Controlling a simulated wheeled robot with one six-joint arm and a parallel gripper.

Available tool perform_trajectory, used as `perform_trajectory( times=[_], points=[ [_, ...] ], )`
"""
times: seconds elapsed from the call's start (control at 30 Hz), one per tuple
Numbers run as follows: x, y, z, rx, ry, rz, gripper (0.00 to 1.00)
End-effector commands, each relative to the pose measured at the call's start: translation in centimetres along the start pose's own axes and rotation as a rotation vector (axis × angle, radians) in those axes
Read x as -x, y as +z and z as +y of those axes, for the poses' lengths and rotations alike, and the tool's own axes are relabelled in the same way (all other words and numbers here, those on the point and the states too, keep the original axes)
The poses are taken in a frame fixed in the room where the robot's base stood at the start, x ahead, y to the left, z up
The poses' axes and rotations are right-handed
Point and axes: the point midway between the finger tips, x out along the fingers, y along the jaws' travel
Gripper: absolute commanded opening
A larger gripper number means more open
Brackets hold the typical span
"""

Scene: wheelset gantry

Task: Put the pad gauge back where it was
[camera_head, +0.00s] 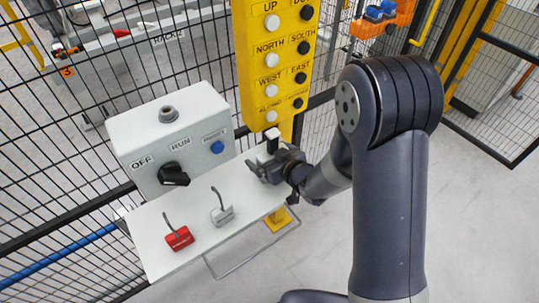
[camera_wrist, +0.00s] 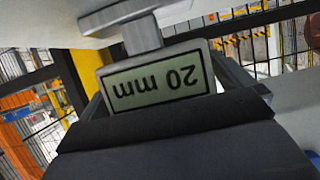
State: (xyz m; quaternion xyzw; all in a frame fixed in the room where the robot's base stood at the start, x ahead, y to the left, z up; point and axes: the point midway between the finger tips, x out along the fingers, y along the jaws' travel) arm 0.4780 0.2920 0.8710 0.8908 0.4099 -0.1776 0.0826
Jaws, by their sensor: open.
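The pad gauge (camera_wrist: 155,80) is a grey block with a "20 mm" panel and a stem with a wider foot. It fills the middle of the wrist view, upside down, its foot towards a pale surface. In the head view a small pale-topped block (camera_head: 271,134), apparently the gauge, stands at the right end of the white shelf (camera_head: 160,218). My gripper (camera_head: 272,160) is beside it, low over the shelf. In the wrist view my open gripper (camera_wrist: 170,95) has dark fingers on both sides of the gauge. Any contact is unclear.
A red block (camera_head: 179,238) and a grey block (camera_head: 222,215), both with hooked handles, stand on the shelf. Behind is a grey control box (camera_head: 172,140) with a black switch and blue button. A yellow button panel (camera_head: 270,90) hangs close above my gripper. Mesh fencing runs behind.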

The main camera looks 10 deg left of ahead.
Motion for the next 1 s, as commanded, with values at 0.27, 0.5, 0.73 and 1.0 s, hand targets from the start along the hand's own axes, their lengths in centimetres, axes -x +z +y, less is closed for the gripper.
perform_trajectory(
  times=[0.27,0.5,0.73,1.0],
  points=[
    [1.6,-0.3,0.1,-0.001,0.002,0.000,1.00],
    [6.5,-0.3,0.1,0.000,0.003,0.001,1.00],
    [10.4,-0.3,0.1,0.000,0.002,0.001,1.00],
    [12.1,-0.3,0.0,0.000,0.001,0.001,1.00]
  ],
)
